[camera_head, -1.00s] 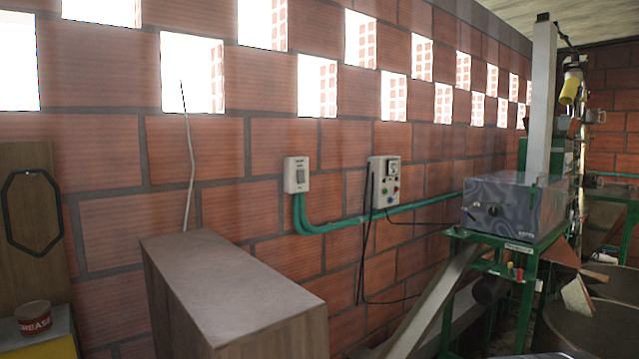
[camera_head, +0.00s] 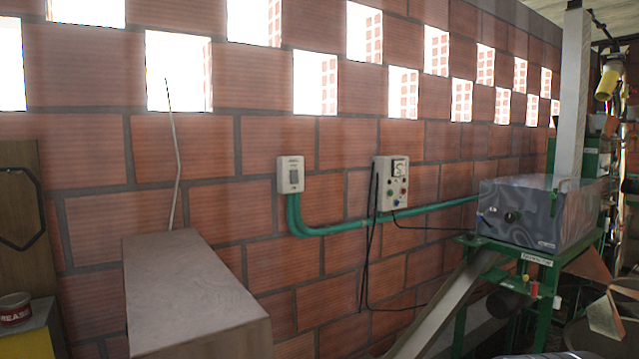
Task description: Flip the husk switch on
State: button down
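A pale switch box (camera_head: 290,175) with a dark switch face is fixed to the brick wall left of the middle. To its right hangs a grey control box (camera_head: 392,184) with a dial or meter at the top and several small coloured buttons or knobs. The lettering on both is too small to read, so I cannot tell which carries the husk switch or how it is set. My gripper is not in view.
Green conduit (camera_head: 345,228) runs from the switch box along the wall, and black cables hang under the control box. A box-like cabinet (camera_head: 190,285) stands at front left. A grey machine (camera_head: 535,212) on a green frame with a sloping chute (camera_head: 450,300) stands right.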

aim_at(294, 174)
jog(key=i+l+u, duration=0.1)
jog(key=l, duration=0.25)
jog(key=i+l+u, duration=0.1)
jog(key=i+l, duration=0.15)
jog(key=l, duration=0.15)
jog(key=i+l+u, duration=0.1)
jog(key=i+l, duration=0.2)
jog(key=i+l+u, duration=0.15)
jog(key=l, duration=0.25)
jog(key=i+l+u, duration=0.15)
jog(key=i+l, duration=0.45)
jog(key=i+l+u, duration=0.1)
jog(key=i+l, duration=0.45)
jog(key=l, duration=0.15)
jog(key=i+j+z, duration=0.15)
jog(key=z, duration=0.15)
jog(key=k+l+u, duration=0.1)
jog(key=u, duration=0.2)
jog(key=j, duration=0.15)
jog(key=i, duration=0.05)
